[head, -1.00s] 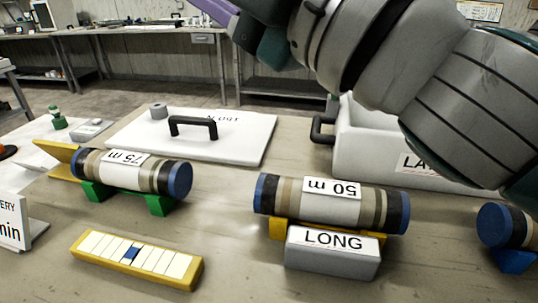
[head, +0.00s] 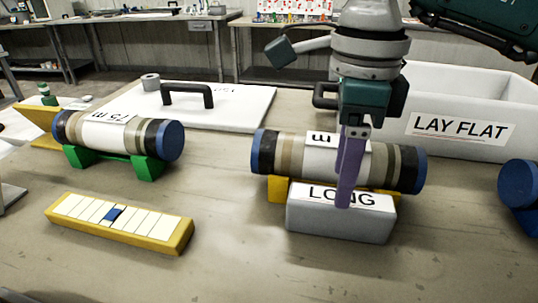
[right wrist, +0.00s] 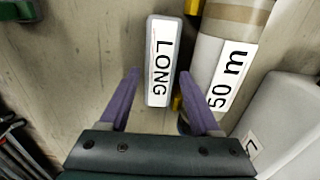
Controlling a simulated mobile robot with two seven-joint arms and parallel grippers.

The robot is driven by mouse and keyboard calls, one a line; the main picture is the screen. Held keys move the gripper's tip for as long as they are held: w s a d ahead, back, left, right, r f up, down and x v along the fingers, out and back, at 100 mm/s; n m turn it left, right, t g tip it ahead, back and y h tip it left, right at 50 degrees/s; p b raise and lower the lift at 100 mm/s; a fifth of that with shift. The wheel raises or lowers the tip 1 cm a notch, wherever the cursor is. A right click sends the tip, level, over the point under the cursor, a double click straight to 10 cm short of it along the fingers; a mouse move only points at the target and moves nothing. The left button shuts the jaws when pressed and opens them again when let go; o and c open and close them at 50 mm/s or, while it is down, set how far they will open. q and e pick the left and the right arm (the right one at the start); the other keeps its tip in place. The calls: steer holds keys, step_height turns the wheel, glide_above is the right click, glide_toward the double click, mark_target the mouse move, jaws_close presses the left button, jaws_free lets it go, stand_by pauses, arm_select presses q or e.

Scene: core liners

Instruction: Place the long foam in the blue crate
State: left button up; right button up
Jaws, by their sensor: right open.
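The long foam, a grey block with a white LONG label (head: 340,220), lies in front of a striped core tube marked 50 m. My right gripper (head: 349,190) points down over it, its purple fingers covering part of the label. In the right wrist view the fingers (right wrist: 160,75) are open, one on each side of the block's near end (right wrist: 160,60). The block is not gripped; whether a finger touches it I cannot tell. No blue crate is in view. My left gripper is not in view.
The 50 m core (head: 408,168) rests on a yellow cradle close behind the foam. A 75 m core (head: 110,132) sits on a green cradle at left. A pale LAY FLAT bin (head: 480,150) stands back right. A yellow-edged segmented strip (head: 120,217) lies front left.

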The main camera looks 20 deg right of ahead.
mark_target(338, 213)
steer(key=f, duration=0.7)
steer(key=shift+s+d, duration=0.1)
steer(key=shift+d, duration=0.1)
steer(key=shift+c, duration=0.3)
jaws_close()
